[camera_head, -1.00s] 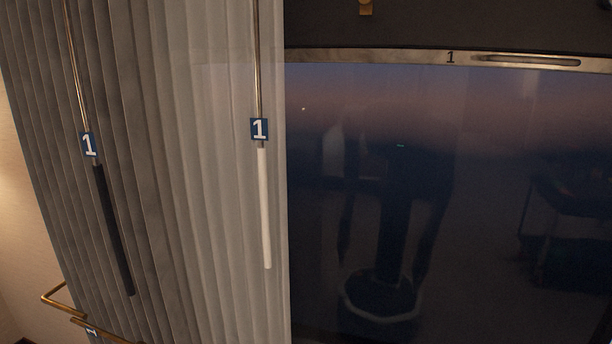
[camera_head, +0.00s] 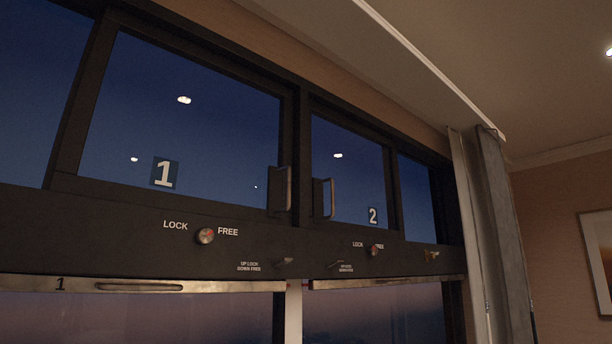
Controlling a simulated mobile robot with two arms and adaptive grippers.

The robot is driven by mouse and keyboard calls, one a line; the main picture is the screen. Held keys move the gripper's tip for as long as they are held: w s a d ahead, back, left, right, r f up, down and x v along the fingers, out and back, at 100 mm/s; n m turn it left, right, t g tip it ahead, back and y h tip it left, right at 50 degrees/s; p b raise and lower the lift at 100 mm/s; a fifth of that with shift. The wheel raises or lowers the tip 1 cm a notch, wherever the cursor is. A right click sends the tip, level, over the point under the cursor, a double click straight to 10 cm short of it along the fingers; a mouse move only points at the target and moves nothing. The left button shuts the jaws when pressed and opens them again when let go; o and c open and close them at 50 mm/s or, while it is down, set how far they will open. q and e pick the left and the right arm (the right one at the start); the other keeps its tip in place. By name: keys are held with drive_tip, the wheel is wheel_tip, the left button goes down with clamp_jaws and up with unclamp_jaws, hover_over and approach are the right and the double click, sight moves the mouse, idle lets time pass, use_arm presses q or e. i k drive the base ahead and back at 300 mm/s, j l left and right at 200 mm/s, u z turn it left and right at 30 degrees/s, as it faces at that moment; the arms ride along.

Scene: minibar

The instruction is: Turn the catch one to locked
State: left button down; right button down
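Catch one is a round metal knob (camera_head: 205,236) with a reddish mark, on the dark rail below the upper window marked 1 (camera_head: 165,173). The word LOCK stands at its upper left and FREE at its right. Which word the knob points to is too small to tell. A small lever (camera_head: 284,262) sits lower right of it, beside a label reading UP LOCK, DOWN FREE. Neither of my grippers is in view.
A second knob (camera_head: 376,250) with its own lever (camera_head: 334,265) is to the right, under the window marked 2 (camera_head: 373,216). Two handles (camera_head: 287,189) (camera_head: 331,198) stick out by the middle post. A curtain (camera_head: 502,235) hangs at right. A slotted metal bar (camera_head: 140,286) runs below.

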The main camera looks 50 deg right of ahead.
sight(278, 212)
drive_tip(key=z, duration=1.65)
